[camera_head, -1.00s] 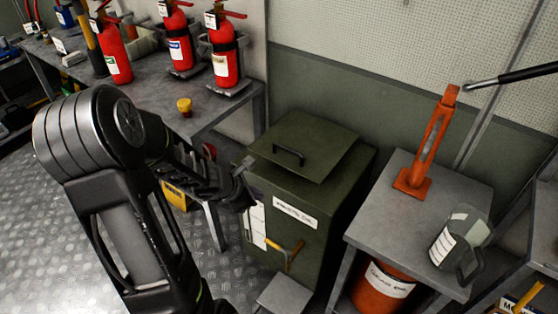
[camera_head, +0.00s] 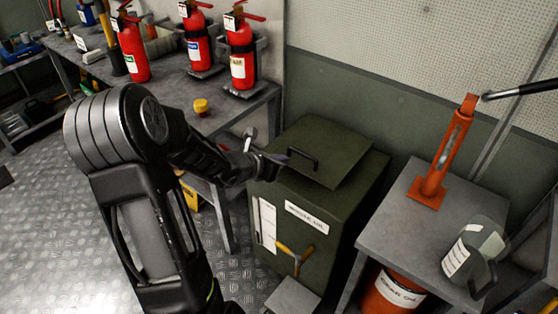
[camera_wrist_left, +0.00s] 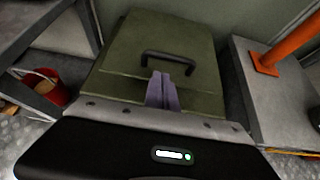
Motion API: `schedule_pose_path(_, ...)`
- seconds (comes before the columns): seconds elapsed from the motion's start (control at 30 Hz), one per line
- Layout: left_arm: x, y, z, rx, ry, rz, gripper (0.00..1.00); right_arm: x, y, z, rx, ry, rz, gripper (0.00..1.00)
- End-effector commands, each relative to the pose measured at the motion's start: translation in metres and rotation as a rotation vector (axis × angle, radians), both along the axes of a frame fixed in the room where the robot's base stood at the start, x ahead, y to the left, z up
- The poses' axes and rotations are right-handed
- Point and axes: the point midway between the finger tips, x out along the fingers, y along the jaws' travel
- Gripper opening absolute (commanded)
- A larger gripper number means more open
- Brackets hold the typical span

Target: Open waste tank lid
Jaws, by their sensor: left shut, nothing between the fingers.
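The waste tank (camera_head: 300,240) is a dark green box with a white label and a yellow-handled tap on its front. Its flat green lid (camera_head: 335,150) lies on top, with a black handle (camera_head: 303,158) on it. The lid also shows in the left wrist view (camera_wrist_left: 200,45), with the handle (camera_wrist_left: 168,57) near the middle. My left gripper (camera_head: 283,157) is shut and empty at the lid's left side, close to the handle. In the left wrist view its fingertips (camera_wrist_left: 160,80) appear just below the handle; I cannot tell whether they touch. My right gripper is not in view.
A metal bench (camera_head: 165,85) with red fire extinguishers (camera_head: 241,55) and a yellow-capped item stands to the left. A grey table (camera_head: 425,225) with an orange jack (camera_head: 445,150) and a clear jug (camera_head: 470,250) stands close on the right. A wall is behind the tank.

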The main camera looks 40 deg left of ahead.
Motion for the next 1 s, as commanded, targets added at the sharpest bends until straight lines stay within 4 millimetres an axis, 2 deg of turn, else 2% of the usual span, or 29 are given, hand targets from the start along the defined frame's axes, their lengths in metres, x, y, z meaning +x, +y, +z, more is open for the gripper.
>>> schedule_pose_path(0.2, 0.033, 0.0, -0.021, -0.002, 0.001, -0.003, 0.0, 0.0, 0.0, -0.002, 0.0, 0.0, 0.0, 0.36)
schedule_pose_path(0.4, 0.055, 0.001, -0.035, -0.001, 0.001, -0.002, 0.0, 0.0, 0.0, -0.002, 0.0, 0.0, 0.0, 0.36)
schedule_pose_path(0.57, 0.062, 0.001, -0.038, -0.001, 0.0, -0.001, 0.0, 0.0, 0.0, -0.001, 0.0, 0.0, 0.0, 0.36)
schedule_pose_path(1.0, 0.062, 0.001, -0.034, 0.001, 0.009, -0.002, 0.0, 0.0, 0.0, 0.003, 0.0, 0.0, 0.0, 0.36)
